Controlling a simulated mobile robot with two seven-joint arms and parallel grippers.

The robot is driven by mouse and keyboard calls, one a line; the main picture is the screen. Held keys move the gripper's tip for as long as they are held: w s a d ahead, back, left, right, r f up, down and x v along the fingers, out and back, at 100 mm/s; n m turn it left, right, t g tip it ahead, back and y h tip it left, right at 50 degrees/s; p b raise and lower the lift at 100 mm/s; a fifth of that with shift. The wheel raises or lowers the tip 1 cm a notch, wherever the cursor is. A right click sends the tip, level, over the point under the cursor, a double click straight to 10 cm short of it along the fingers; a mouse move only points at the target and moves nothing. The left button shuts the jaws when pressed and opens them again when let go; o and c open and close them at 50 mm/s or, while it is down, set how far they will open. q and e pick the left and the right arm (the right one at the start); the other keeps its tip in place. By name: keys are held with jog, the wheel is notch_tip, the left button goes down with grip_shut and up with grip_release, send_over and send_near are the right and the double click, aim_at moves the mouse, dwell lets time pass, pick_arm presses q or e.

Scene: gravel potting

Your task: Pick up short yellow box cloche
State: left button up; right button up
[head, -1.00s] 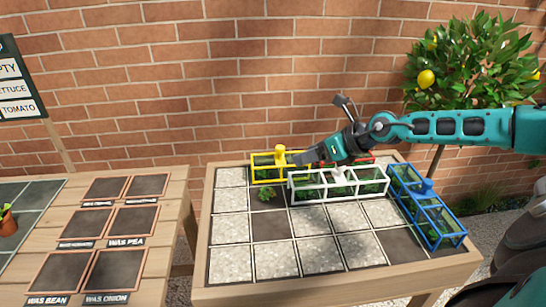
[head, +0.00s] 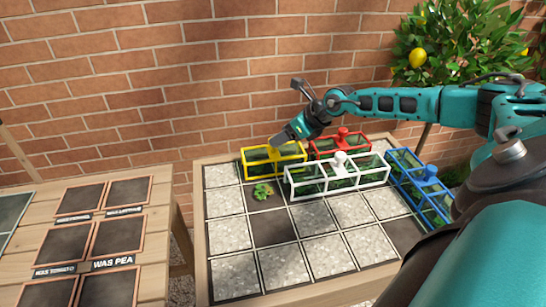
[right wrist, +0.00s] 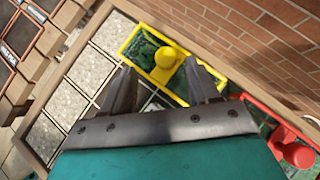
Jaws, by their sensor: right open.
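The short yellow box cloche (head: 258,162) sits at the back left of the gridded planting table. Its frame and round knob also show in the right wrist view (right wrist: 165,58). My right gripper (head: 277,142) is open and empty, just above the cloche near its knob. In the right wrist view the knob appears between the two fingertips (right wrist: 160,72), and I cannot tell how much height separates them. In the head view the gripper hides the knob. My left gripper is not in view.
A white box cloche (head: 338,181) stands in front and to the right, a red one (head: 341,144) behind it, and a blue one (head: 420,185) along the right edge. A small green plant (head: 263,191) is in front of the yellow cloche. A brick wall rises behind.

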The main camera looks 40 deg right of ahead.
aim_at(273, 154)
jog(key=shift+d+x, duration=0.15)
jog(key=shift+x, duration=1.3)
jog(key=shift+d+x, duration=0.2)
jog(key=shift+x, duration=1.25)
jog(key=shift+w, duration=0.1)
jog(key=shift+c, duration=0.4)
grip_shut()
